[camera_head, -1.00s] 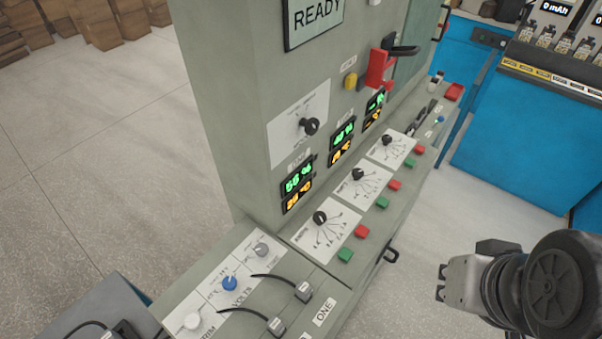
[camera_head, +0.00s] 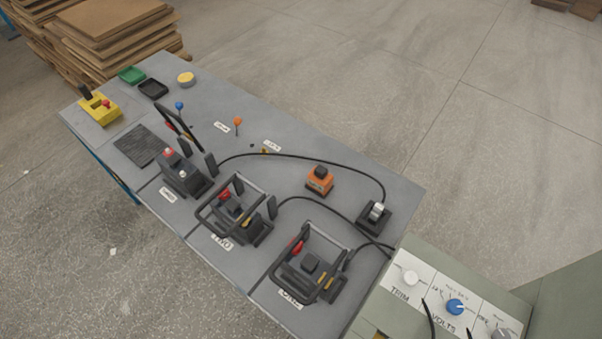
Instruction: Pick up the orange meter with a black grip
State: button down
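The orange meter (camera_head: 319,182) with a black grip (camera_head: 320,171) on top stands upright on the grey table (camera_head: 335,154). It sits right of the middle of the table, between two black cables, and nothing covers it. My gripper is outside the current head view, so its distance from the meter and its state do not show.
Black cage-like fixtures (camera_head: 237,209) line the table's near edge. A black cable (camera_head: 290,156) arcs behind the meter to a dark socket block (camera_head: 374,216). A yellow box (camera_head: 100,107) stands at the far left. A control panel (camera_head: 440,296) adjoins at lower right.

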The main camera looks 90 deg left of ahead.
aim_at(319, 178)
jog(key=u, duration=3)
jog(key=i+j+z, duration=0.2)
jog(key=j, duration=0.3)
jog(key=j+z, duration=0.2)
jog(key=j, duration=0.35)
jog(key=i+j+z, duration=0.2)
jog(key=j, duration=0.35)
jog(key=i+j+z, duration=0.1)
jog(key=j, duration=0.1)
